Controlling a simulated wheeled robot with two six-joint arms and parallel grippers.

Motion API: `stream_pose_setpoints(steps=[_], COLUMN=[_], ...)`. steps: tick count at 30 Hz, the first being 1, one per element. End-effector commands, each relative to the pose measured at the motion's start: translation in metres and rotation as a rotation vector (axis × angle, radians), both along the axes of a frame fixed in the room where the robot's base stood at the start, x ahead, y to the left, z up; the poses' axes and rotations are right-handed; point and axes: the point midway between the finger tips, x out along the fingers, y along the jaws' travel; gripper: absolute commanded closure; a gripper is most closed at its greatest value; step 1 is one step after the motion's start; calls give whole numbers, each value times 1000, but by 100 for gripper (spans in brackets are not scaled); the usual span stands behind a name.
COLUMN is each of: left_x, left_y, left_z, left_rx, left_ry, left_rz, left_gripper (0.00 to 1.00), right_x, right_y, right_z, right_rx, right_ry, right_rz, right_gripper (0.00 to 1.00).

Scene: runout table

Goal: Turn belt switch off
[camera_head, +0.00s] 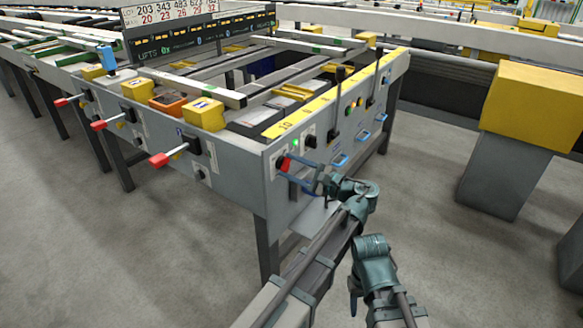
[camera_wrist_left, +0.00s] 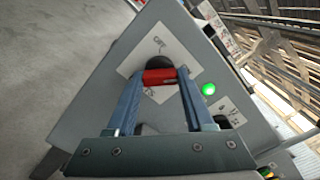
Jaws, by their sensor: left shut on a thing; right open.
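The belt switch is a red handle (camera_head: 285,164) on a black round base, on a white label plate at the near corner of the grey panel. In the left wrist view the red handle (camera_wrist_left: 159,77) lies crosswise between my fingertips. My left gripper (camera_head: 287,170) is shut on it, one blue finger at each end; it also shows in the left wrist view (camera_wrist_left: 160,85). My right gripper (camera_head: 354,296) hangs low at the right, open and away from the panel, mostly hidden by its own wrist.
A lit green lamp (camera_head: 295,143) and a black knob (camera_head: 310,142) sit beside the switch. Blue handles (camera_head: 341,160) and black levers (camera_head: 340,76) are further along the panel. Red-tipped levers (camera_head: 160,160) stick out at the left. A yellow box (camera_head: 532,105) on a grey post stands right.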

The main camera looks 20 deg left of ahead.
Motion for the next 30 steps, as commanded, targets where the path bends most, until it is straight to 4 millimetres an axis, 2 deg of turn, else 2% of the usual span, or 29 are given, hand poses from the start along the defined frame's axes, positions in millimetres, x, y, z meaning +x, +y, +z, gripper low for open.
stream_pose_setpoints(steps=[30], left_x=[-1], left_y=[0], left_z=[-1], left_rx=[-319], left_ry=[-874], left_rz=[1], left_gripper=[100], right_x=[0], right_y=[0], right_z=[0], right_rx=[0], right_ry=[0], right_rz=[0], right_gripper=[50])
